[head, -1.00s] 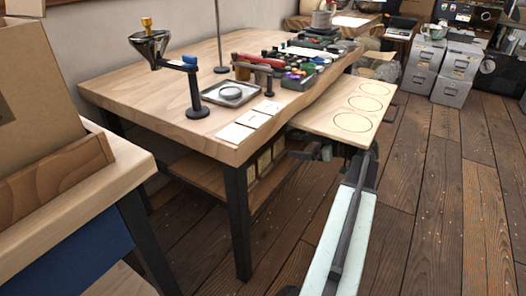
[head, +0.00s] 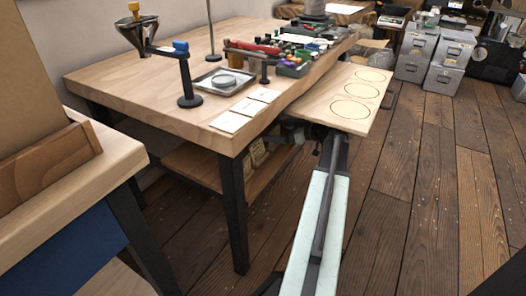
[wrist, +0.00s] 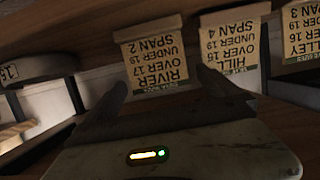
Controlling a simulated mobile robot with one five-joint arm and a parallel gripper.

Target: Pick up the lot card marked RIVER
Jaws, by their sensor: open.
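The lot card marked RIVER (wrist: 156,62) is a beige card with a dark green strip, upside down in the wrist view. No contact shows.
A third card (wrist: 298,36), ending in LLEY, is cut off at the wrist view's right edge. The wooden bench (head: 130,82) has a side board with rings (head: 320,108) above my arm. A black bench leg (head: 232,205) stands left of my arm.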

